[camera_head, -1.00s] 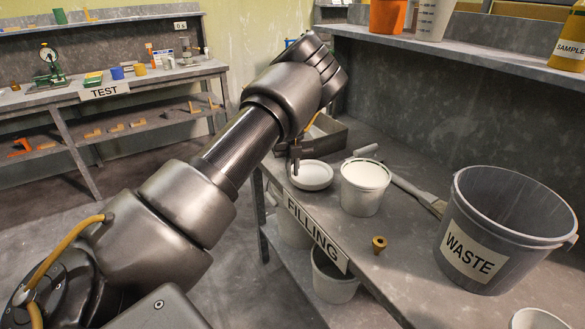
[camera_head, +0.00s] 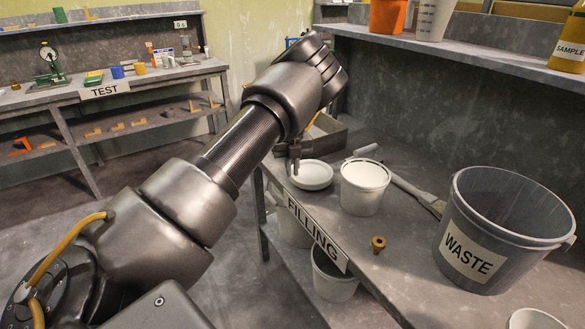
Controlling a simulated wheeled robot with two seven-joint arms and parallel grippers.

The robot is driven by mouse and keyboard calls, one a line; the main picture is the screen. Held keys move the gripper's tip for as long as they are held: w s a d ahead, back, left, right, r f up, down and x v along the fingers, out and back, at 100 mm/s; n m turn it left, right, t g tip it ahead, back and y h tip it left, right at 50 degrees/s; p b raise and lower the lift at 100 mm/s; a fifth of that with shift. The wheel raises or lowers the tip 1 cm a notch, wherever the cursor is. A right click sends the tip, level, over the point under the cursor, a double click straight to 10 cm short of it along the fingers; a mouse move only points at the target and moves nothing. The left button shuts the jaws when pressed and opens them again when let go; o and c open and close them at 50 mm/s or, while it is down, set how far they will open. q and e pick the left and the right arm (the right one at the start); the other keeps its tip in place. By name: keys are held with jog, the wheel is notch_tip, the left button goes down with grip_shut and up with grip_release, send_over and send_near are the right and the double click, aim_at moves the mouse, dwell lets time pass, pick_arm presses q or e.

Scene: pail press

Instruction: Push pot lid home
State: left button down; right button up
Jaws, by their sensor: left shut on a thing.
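A round white lid (camera_head: 312,176) shows near the left edge of the filling bench (camera_head: 400,270). My left gripper (camera_head: 294,165) reaches down to the lid's left rim and is shut on it. The arm hides part of the gripper, and I cannot tell whether the lid rests on the bench or is held just above it. A white pot (camera_head: 362,196) stands upright on the bench, just right of the lid, with a pale top. My right gripper is not in view.
A grey waste pail (camera_head: 470,258) stands at the right of the bench. A small brass piece (camera_head: 379,243) lies in front of the pot. A flat-bladed tool (camera_head: 412,190) lies behind it. A shelf (camera_head: 430,48) overhangs the back.

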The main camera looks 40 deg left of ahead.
pick_arm(q)
jog(key=shift+r+p, duration=1.85)
jog(key=shift+r, duration=0.25)
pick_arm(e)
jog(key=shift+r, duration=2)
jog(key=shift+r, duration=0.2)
pick_arm(q)
notch_tip(320, 180, up, 8)
jog(key=p, duration=0.7)
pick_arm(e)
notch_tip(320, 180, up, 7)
